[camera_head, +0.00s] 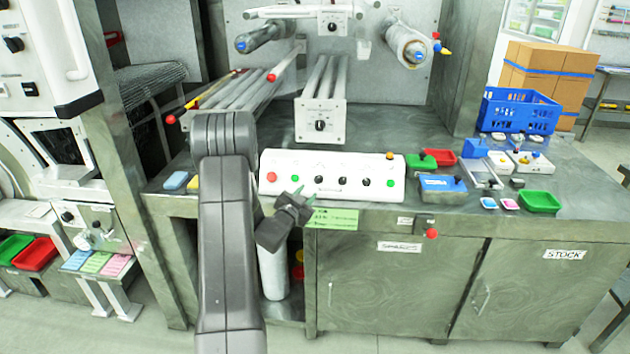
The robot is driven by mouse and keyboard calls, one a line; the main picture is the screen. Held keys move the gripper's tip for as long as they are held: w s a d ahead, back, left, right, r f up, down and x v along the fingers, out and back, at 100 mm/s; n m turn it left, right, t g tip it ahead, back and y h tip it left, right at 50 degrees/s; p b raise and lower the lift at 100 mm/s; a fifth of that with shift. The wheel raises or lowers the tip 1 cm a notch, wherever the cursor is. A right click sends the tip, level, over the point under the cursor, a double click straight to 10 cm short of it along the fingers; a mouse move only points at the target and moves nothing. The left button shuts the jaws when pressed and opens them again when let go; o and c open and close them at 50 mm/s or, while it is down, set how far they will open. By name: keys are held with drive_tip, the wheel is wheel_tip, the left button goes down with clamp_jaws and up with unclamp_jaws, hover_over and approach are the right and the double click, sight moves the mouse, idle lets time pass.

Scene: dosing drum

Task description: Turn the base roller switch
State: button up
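A white control panel (335,165) lies along the front of the metal bench. It carries black knobs (343,181) in its middle, a red button (271,177) and green buttons at both sides. Behind it, the end plate of the lower rollers has another black knob (320,125). The labels are too small to read, so I cannot tell which is the base roller switch. My gripper (303,197) is in front of the panel's lower left edge, with greenish fingertips near the panel. Whether it touches the panel or is open is unclear.
My arm covers the panel's left surroundings. Small trays, a blue box (442,188) and a green tray (540,201) stand right of the panel. A blue crate (518,111) is farther back. A red knob (431,233) sticks out from the bench front.

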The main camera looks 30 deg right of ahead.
sight(317, 181)
drive_tip(key=p+x, duration=0.1)
drive_tip(key=x, duration=0.6)
drive_tip(key=shift+w+d+p, duration=0.2)
drive_tip(key=shift+p, duration=0.1)
clamp_jaws()
